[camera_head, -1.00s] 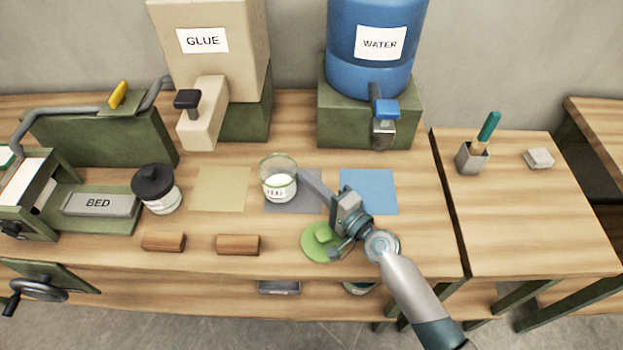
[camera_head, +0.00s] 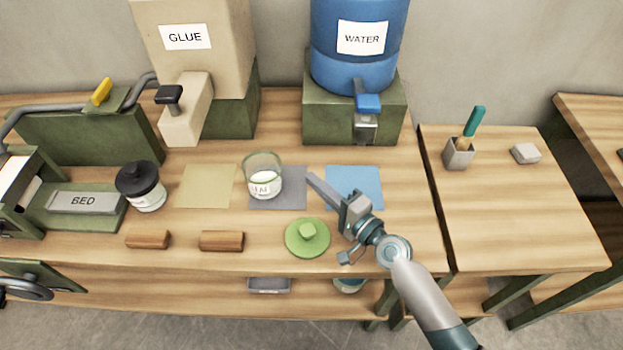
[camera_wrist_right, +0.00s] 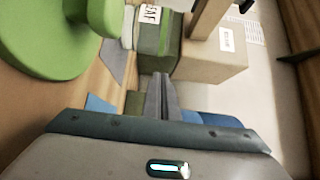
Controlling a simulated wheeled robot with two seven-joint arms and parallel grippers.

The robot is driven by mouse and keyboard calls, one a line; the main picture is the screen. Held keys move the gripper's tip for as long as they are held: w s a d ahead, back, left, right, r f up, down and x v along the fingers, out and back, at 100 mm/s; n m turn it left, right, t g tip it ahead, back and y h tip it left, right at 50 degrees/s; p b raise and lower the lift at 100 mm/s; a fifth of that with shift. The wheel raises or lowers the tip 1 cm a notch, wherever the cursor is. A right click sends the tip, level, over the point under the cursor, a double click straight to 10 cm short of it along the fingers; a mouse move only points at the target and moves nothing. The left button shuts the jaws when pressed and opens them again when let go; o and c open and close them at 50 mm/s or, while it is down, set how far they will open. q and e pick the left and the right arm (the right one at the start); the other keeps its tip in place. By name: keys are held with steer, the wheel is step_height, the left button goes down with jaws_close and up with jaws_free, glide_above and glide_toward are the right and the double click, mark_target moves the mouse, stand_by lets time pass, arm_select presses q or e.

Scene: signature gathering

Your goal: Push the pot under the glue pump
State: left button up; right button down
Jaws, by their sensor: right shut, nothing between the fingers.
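The pot (camera_head: 263,180) is a clear glass jar with a white label and pale contents. It stands upright on the left part of the grey mat (camera_head: 291,190). The glue pump (camera_head: 188,108) is a beige spout with a black knob, on the beige GLUE container (camera_head: 195,45) at the back left, left of and behind the pot. My right gripper (camera_head: 310,178) is shut and empty, with its tips a short gap to the right of the pot. Its closed fingers (camera_wrist_right: 163,95) also show in the right wrist view. My left gripper is not in view.
A yellow mat (camera_head: 207,187) lies clear between the pot and a black-lidded jar (camera_head: 142,187). A green lid (camera_head: 307,238) and two wooden blocks lie in front. A blue mat (camera_head: 353,180) is at the right, before the blue WATER tank (camera_head: 358,60).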

steer(key=b+v, duration=0.1)
steer(key=v, duration=0.5)
steer(key=shift+d+f+b, duration=0.1)
steer(key=shift+b, duration=0.3)
steer(key=shift+s+d, duration=0.35)
steer(key=shift+s, duration=0.1)
